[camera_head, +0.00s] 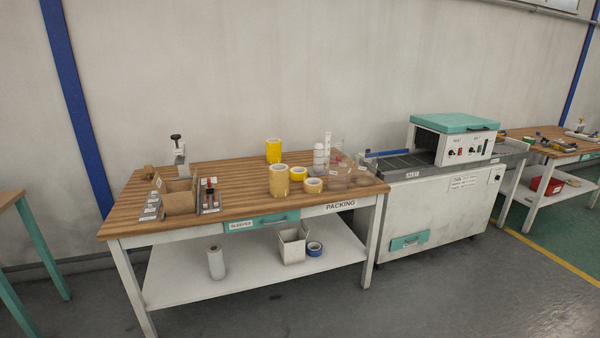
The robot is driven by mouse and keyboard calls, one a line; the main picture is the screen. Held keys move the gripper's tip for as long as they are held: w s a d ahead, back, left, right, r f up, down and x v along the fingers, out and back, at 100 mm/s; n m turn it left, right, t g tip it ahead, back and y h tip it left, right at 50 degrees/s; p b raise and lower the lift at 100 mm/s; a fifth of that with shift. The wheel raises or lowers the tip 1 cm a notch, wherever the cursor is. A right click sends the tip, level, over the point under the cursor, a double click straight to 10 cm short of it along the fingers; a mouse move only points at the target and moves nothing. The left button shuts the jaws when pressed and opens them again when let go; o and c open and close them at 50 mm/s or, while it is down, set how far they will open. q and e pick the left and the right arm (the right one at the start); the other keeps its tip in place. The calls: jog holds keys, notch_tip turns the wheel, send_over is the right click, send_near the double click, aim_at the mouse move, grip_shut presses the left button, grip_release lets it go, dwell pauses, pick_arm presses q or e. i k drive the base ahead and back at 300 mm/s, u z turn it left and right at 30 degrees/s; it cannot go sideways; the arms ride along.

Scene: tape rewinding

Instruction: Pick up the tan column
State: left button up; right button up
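A tan column (279,183), which looks like an upright stack of tan tape rolls, stands near the front middle of the wooden packing table (228,178). A yellow column (273,151) stands behind it. To its right are a yellow roll (298,174) and a tan-and-yellow roll (313,186), both low. Neither of my grippers is in the head view.
A teal-lidded machine (455,139) is farther right. Bare wood lies left of the column.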

aim_at(279, 174)
jog(key=z, duration=0.3)
jog(key=i, duration=1.7)
jog(key=z, duration=0.35)
